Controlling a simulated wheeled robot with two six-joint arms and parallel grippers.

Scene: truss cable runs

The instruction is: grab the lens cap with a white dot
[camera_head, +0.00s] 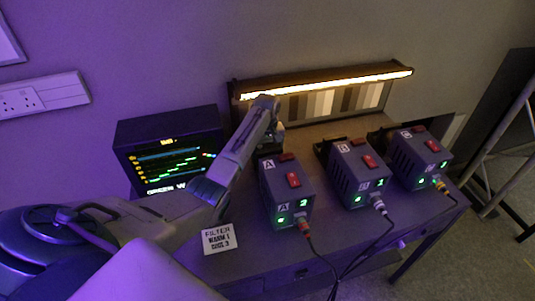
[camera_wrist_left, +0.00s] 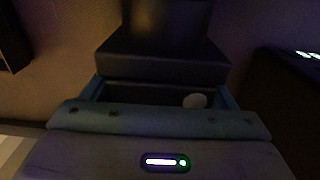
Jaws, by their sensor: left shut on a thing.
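My left gripper (camera_head: 272,132) is at the back of the table, behind the box marked A, with its fingers largely hidden by my arm and that box. In the left wrist view the gripper (camera_wrist_left: 162,96) is shut on a dark thing with a round white dot, which looks like the lens cap (camera_wrist_left: 150,94). The dot is right of the middle between the two fingers. The cap's full outline is too dark to make out. My right gripper is not in view.
Three grey boxes, A (camera_head: 272,186), B (camera_head: 345,176) and a third (camera_head: 408,160), stand in a row with red switches and front cables. A monitor (camera_head: 165,150) is at the left. A lit lamp bar (camera_head: 330,83) runs along the back. A filter card (camera_head: 219,238) lies in front.

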